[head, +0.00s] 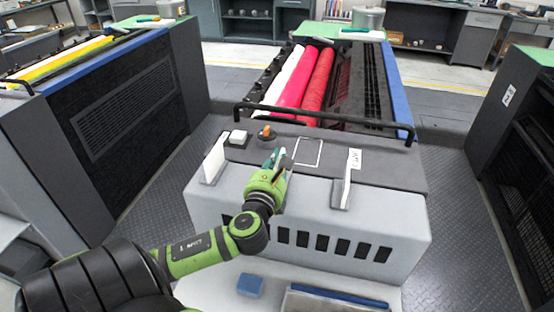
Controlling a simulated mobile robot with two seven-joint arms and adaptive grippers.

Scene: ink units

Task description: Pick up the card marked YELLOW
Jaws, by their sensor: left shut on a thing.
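My left gripper (277,159) reaches over the front top of the middle machine, beside a white square outline. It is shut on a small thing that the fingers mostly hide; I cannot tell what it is. A white card (215,160) stands upright in a holder at the left of the machine top, with no writing that I can read. Another white card (353,160) with dark marks stands in a holder at the right; its word is too small to read. I cannot make out the word YELLOW anywhere. My right gripper is not in view.
A black rail (325,119) crosses the machine top in front of pink-red rollers (318,82). A white block (238,137) and an orange-black knob (267,132) sit left of the outline (308,152). A blue block (250,285) lies below. Machines flank both sides.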

